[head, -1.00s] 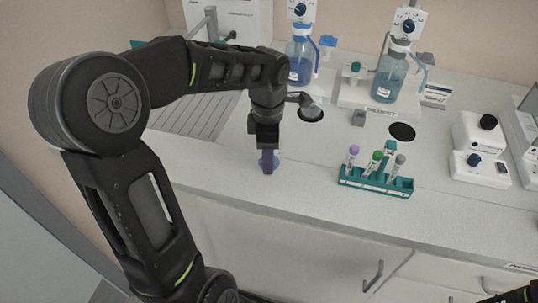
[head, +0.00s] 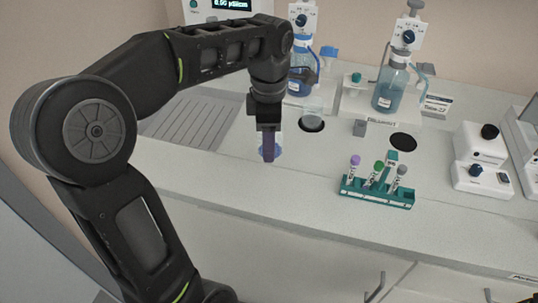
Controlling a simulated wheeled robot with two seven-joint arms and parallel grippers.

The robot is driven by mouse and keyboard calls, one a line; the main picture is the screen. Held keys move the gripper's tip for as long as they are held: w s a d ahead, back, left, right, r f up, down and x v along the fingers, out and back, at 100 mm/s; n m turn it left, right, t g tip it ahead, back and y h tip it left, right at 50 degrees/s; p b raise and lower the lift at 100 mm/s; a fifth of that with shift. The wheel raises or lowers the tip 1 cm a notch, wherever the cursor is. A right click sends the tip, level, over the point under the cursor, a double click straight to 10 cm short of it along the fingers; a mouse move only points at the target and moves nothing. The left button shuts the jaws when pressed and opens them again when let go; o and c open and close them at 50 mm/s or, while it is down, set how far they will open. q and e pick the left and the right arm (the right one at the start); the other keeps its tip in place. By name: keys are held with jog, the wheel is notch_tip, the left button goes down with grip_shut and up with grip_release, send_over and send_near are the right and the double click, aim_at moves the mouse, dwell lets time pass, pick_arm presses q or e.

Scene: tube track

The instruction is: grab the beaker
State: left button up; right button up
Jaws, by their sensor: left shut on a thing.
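My right gripper is out of view; only a bit of dark arm shows in the bottom right corner.
A teal rack (head: 375,192) with capped tubes stands to the right. A clear vessel (head: 313,108) sits at a black round spot behind the gripper. Blue-liquid bottles (head: 391,88) stand at the back, white devices (head: 482,158) at the right. The bench front is clear.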

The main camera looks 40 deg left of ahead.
pick_arm(q)
jog(key=shift+r, duration=1)
